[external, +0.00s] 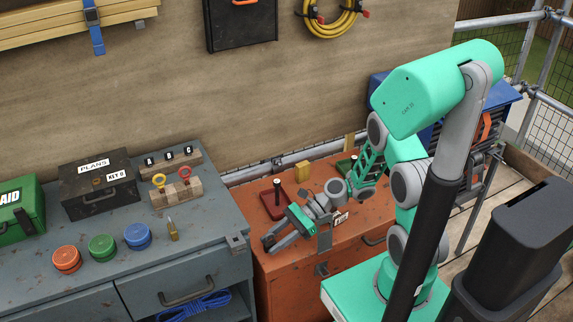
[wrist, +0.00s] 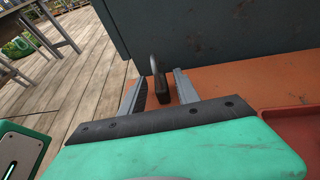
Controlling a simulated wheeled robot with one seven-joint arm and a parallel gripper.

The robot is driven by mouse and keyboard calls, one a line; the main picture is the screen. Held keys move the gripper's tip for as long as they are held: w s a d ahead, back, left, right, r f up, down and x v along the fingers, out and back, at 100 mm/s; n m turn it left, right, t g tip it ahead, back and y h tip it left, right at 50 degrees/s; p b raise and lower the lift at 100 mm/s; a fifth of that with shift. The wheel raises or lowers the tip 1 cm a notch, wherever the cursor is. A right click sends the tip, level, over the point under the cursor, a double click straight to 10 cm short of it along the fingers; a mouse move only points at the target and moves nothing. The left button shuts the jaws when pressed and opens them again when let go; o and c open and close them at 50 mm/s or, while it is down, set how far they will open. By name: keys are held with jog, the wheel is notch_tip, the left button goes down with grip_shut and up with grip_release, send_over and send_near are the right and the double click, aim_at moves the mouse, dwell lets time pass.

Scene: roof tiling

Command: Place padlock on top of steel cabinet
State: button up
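My gripper (external: 274,238) is low over the left part of the orange cabinet top (external: 263,265), with its fingers toward the grey steel cabinet (external: 205,262). In the wrist view my gripper (wrist: 160,76) is open. A dark padlock (wrist: 163,90) with a grey shackle stands upright between the fingers on the orange surface, with a gap on each side. The grey cabinet's side (wrist: 220,35) rises just behind it. I cannot make this padlock out in the external view.
The grey top also holds orange (external: 66,259), green (external: 102,247) and blue (external: 137,236) round tins, a dark plans box (external: 98,183) and a wooden key block (external: 177,192).

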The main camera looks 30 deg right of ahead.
jog(key=shift+w+d+r+p, duration=0.15)
jog(key=shift+d+r+p, duration=0.2)
jog(key=shift+d+r, duration=0.7)
notch_tip(320, 180, up, 6)
jog(key=p, duration=0.2)
jog(key=s+d+n+t+h, duration=0.1)
jog(key=d+n+h, duration=0.7)
jog(key=n, duration=0.2)
jog(key=shift+d+r+n, duration=0.35)
jog(key=shift+r+n, duration=0.05)
jog(key=shift+o, duration=0.4)
jog(key=s+d+r+n+t+h, duration=0.1)
jog(key=s+d+r+n+h, duration=0.1)
jog(key=d, duration=0.3)
jog(key=s+d+r+n+t+h, duration=0.1)
jog(key=s+d+r+n+h, duration=0.2)
jog(key=d, duration=0.3)
jog(key=shift+d+r+n, duration=0.25)
jog(key=shift+r+n, duration=0.25)
jog(key=shift+n, duration=0.4)
jog(key=shift+w+f, duration=0.1)
